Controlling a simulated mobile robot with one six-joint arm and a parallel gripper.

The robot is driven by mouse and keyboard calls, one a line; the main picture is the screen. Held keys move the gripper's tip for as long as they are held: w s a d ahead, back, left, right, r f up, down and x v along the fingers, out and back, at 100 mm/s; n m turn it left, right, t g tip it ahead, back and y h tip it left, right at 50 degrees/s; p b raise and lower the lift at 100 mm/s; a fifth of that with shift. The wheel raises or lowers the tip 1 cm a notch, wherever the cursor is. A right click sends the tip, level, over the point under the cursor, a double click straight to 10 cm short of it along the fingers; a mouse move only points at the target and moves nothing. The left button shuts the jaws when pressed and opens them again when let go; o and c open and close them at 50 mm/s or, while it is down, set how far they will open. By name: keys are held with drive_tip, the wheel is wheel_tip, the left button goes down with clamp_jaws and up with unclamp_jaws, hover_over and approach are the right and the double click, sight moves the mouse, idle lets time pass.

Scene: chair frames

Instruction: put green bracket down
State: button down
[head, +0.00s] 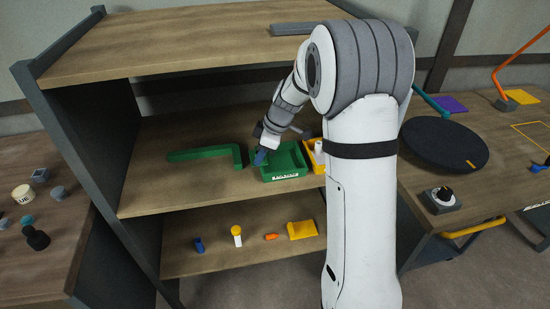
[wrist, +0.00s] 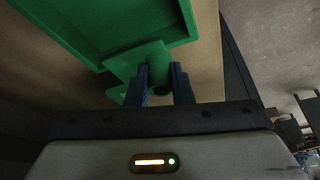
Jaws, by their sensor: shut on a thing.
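My gripper (head: 262,157) is at the left edge of a green tray (head: 285,163) on the middle shelf. In the wrist view its two blue fingers (wrist: 162,82) are shut on a small green piece with a flat part and a rounded part, which I take as the green bracket (wrist: 128,66). The tray fills the upper left of the wrist view (wrist: 110,42). The bracket overlaps the tray's edge there; I cannot tell whether they touch. In the head view the bracket is not clearly distinguishable. A long green L-shaped frame (head: 205,153) lies on the shelf left of the tray.
A yellow bin (head: 316,160) stands right of the tray, partly behind my arm. The upper shelf board (head: 190,38) is above. The lower shelf holds a blue item (head: 199,245), a yellow-capped bottle (head: 237,237), an orange piece (head: 271,237) and a yellow item (head: 302,230).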

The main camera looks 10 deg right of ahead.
drive_tip(key=d, duration=0.3)
drive_tip(key=shift+d, duration=0.3)
drive_tip(key=shift+f+p, duration=0.4)
drive_tip(key=shift+f, duration=1.3)
drive_tip(key=shift+s, duration=0.1)
drive_tip(key=shift+f, duration=0.15)
drive_tip(key=c, duration=1.3)
unclamp_jaws()
